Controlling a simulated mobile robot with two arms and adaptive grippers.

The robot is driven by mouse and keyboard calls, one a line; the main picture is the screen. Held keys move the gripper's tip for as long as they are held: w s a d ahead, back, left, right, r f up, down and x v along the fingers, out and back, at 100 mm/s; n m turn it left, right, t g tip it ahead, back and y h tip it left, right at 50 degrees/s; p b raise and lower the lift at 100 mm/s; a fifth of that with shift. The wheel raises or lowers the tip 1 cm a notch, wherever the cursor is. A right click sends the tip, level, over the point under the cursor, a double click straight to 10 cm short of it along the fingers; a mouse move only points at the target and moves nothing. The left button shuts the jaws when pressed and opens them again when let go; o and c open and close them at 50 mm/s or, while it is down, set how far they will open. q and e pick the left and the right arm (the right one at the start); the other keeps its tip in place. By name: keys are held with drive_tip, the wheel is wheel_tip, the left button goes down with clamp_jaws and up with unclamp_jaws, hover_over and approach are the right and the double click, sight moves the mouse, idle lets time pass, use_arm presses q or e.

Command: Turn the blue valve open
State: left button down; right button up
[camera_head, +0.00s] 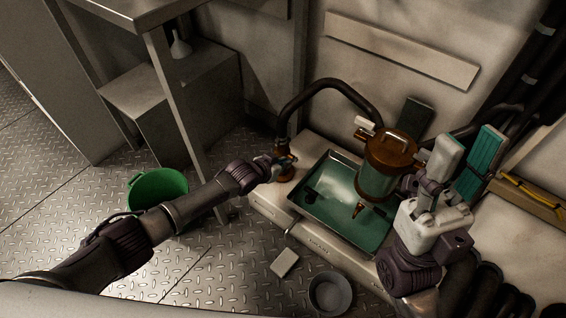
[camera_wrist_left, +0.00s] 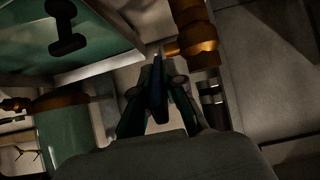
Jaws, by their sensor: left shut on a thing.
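The blue valve's dark blue handle (camera_wrist_left: 157,88) shows in the left wrist view, between the fingers of my left gripper (camera_wrist_left: 158,100). It sits beside a copper pipe fitting (camera_wrist_left: 193,40). In the head view my left gripper (camera_head: 276,163) is at the copper fitting (camera_head: 286,168) at the left end of the ledge, and it covers most of the handle. The gripper is shut on the handle. My right gripper (camera_head: 460,160) is raised at the right, with its fingers apart and nothing seen between them.
A green tray (camera_head: 318,222) lies right of the fitting, under a copper-topped glass filter (camera_head: 378,182). A black hose (camera_head: 330,84) arches over from the fitting. A green bucket (camera_head: 160,178), a grey bowl (camera_head: 331,291) and a pale block (camera_head: 284,263) are on the floor.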

use_arm(q)
drive_tip(key=c, duration=1.2)
unclamp_jaws()
drive_tip(key=shift+c, duration=0.2)
drive_tip(key=v, duration=1.2)
